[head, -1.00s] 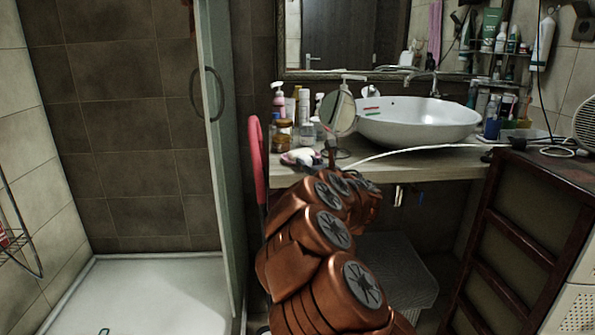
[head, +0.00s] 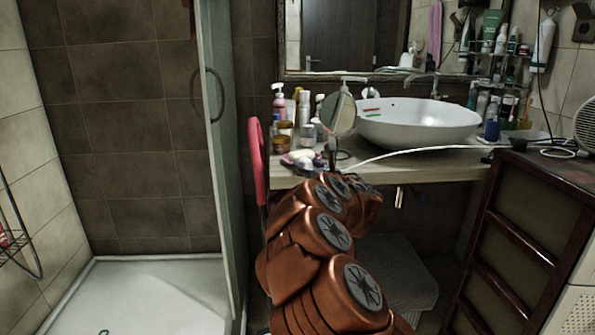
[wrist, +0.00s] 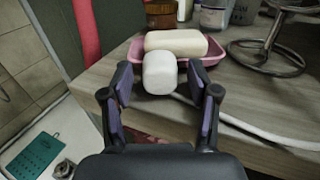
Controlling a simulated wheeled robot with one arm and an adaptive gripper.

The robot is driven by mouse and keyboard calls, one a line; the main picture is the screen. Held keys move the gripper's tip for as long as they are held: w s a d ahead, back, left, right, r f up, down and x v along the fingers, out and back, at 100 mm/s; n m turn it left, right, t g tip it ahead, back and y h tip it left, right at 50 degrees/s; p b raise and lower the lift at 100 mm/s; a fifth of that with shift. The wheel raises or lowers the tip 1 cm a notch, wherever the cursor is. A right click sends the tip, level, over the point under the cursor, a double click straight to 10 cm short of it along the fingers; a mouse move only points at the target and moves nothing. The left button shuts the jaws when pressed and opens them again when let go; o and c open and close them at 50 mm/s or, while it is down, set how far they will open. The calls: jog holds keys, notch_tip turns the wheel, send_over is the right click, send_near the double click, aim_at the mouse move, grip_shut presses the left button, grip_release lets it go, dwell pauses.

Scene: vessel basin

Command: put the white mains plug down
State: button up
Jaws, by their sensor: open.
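The white mains plug (wrist: 160,73) shows in the wrist view as a short, rounded white body between and just beyond my fingertips. A white cord (wrist: 240,124) runs away to its right. My gripper (wrist: 160,88) is open, with a dark gap visible on each side of the plug. The plug is at the near edge of a pink dish (wrist: 219,56) holding a white bar of soap (wrist: 178,42); I cannot tell whether it touches the dish or the counter. In the head view my arm hides the gripper, and the cord (head: 430,150) crosses the counter.
The wooden counter (head: 420,170) carries a white basin (head: 420,122), a round mirror (head: 338,113) on a stand, and several bottles and jars at the back left. The mirror's wire base (wrist: 268,55) is right of the dish. A pink upright (head: 257,160) stands at the counter's left end.

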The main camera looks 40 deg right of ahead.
jog(key=shift+r, duration=0.2)
jog(key=shift+s+a+f, duration=0.1)
jog(key=shift+s+f, duration=0.05)
jog(key=shift+s, duration=0.15)
jog(key=v, duration=1.1)
jog(key=shift+s+p, duration=0.2)
jog(key=shift+p, duration=0.15)
